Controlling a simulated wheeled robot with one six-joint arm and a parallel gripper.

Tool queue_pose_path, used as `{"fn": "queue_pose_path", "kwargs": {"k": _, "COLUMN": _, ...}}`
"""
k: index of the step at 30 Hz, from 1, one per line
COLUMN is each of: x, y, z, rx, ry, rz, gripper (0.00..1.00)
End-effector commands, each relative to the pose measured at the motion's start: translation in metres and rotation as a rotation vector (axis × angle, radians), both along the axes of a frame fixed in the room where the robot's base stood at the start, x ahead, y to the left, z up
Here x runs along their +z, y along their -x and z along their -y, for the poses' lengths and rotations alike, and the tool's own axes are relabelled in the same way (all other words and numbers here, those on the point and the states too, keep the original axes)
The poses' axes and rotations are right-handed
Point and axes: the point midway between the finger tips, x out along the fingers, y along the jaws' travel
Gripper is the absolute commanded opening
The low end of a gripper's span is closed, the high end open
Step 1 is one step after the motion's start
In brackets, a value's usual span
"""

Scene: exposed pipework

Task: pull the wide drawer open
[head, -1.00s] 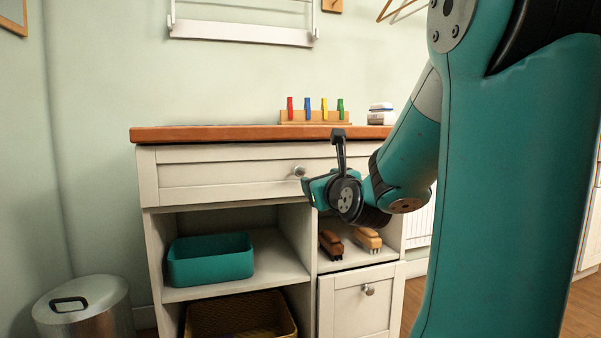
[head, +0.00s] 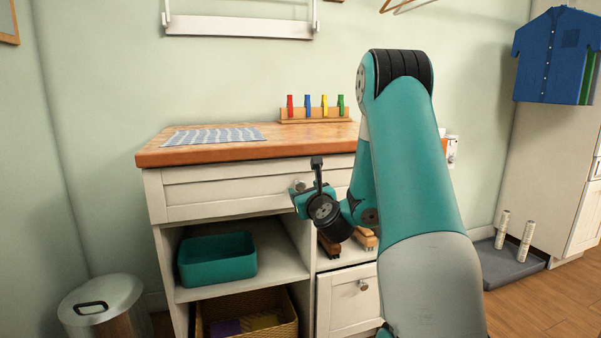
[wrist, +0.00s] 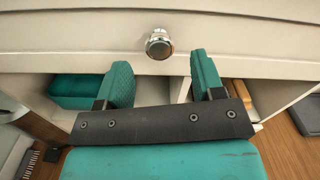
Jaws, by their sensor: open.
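The wide drawer (head: 220,191) is a white panel under the wooden top of the cabinet, and it looks shut. Its round metal knob (head: 299,185) is partly behind my gripper in the head view. In the wrist view the drawer front (wrist: 60,33) spans the top, and the knob (wrist: 159,44) shows whole, just beyond the fingertips and between their lines. My gripper (head: 305,190) is open and empty; its two teal fingers (wrist: 160,72) point at the drawer front below the knob. I cannot tell the exact gap to the knob.
Below are an open shelf with a teal bin (head: 217,259), a basket (head: 250,322), and a smaller drawer (head: 347,302) at right. Toy-like brown items (head: 365,238) sit on the right shelf. A metal trash can (head: 104,305) stands at left.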

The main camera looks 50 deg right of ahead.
Motion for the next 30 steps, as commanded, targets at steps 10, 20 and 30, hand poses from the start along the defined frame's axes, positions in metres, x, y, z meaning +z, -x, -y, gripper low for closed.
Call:
{"fn": "queue_pose_path", "kwargs": {"k": 10, "x": 0.003, "y": -0.033, "z": 0.020, "rx": 0.001, "ry": 0.000, "rz": 0.000, "gripper": 0.62}}
{"fn": "queue_pose_path", "kwargs": {"k": 20, "x": 0.000, "y": -0.037, "z": 0.022, "rx": 0.000, "ry": 0.001, "rz": 0.001, "gripper": 0.62}}
{"fn": "queue_pose_path", "kwargs": {"k": 30, "x": 0.000, "y": -0.037, "z": 0.022, "rx": 0.001, "ry": 0.000, "rz": 0.000, "gripper": 0.00}}
